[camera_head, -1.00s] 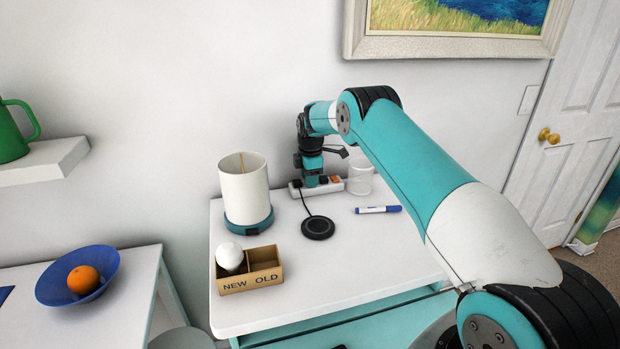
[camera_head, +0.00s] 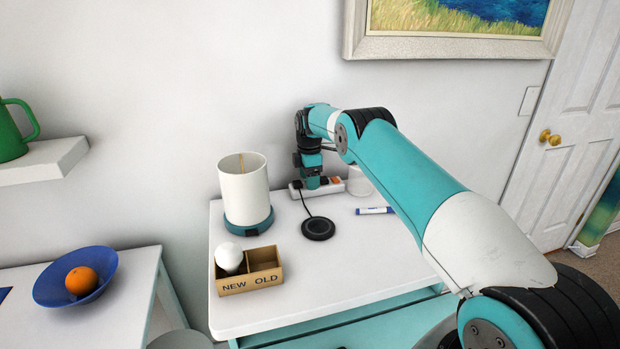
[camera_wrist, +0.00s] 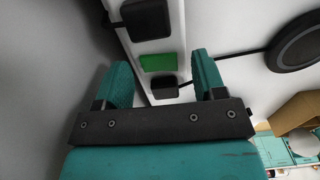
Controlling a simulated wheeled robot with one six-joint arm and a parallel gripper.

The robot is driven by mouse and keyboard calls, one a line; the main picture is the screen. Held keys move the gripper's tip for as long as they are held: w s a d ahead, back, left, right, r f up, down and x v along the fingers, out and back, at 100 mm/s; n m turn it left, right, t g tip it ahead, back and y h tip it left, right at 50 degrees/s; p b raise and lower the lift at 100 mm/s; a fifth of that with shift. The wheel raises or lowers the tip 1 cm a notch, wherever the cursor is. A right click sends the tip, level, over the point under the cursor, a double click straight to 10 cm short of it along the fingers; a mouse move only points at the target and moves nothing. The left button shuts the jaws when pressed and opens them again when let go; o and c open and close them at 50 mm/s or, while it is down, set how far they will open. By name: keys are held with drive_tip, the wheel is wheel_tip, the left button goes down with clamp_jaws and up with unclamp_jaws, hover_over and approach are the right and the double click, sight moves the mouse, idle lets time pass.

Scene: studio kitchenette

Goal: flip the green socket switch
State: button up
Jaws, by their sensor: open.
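The green socket switch (camera_wrist: 158,62) is a small green block on a white power strip (camera_wrist: 155,46), in the wrist view. It lies between two black plugs, one above it (camera_wrist: 147,18) and one below it (camera_wrist: 163,87). My gripper (camera_wrist: 161,60) is open, with one teal finger on each side of the strip and the switch in the gap between them. Contact cannot be told. In the head view my gripper hangs over the power strip (camera_head: 296,192) and hides the green switch; an orange switch (camera_head: 336,181) shows to its right.
A black charging pad (camera_head: 318,228) with its cable lies in front of the strip. A white lamp (camera_head: 244,190) stands to the left, a box with a bulb (camera_head: 250,280) nearer the front.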

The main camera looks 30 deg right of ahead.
drive_tip(key=shift+r, duration=0.1)
wheel_tip(320, 180, up, 17)
drive_tip(key=p, duration=0.2)
drive_tip(key=shift+r+p, duration=0.15)
drive_tip(key=shift+p, duration=0.15)
idle(0.3)
drive_tip(key=s+a+r+m, duration=0.2)
drive_tip(key=s+a+r, duration=0.2)
drive_tip(key=a+r, duration=0.6)
drive_tip(key=s+a+r+m+y, duration=0.1)
drive_tip(key=s+a, duration=1)
drive_tip(key=s+a+f+m+y, duration=0.1)
drive_tip(key=s+a, duration=0.1)
drive_tip(key=s, duration=0.8)
drive_tip(key=s+a+f+m+y, duration=0.1)
drive_tip(key=s+a+m, duration=0.1)
drive_tip(key=s, duration=0.8)
drive_tip(key=s+a+f+m+y, duration=0.1)
drive_tip(key=s+a, duration=0.3)
drive_tip(key=s, duration=0.7)
drive_tip(key=shift+a+f+m, duration=0.2)
drive_tip(key=shift+f+m, duration=0.1)
drive_tip(key=shift+f, duration=0.3)
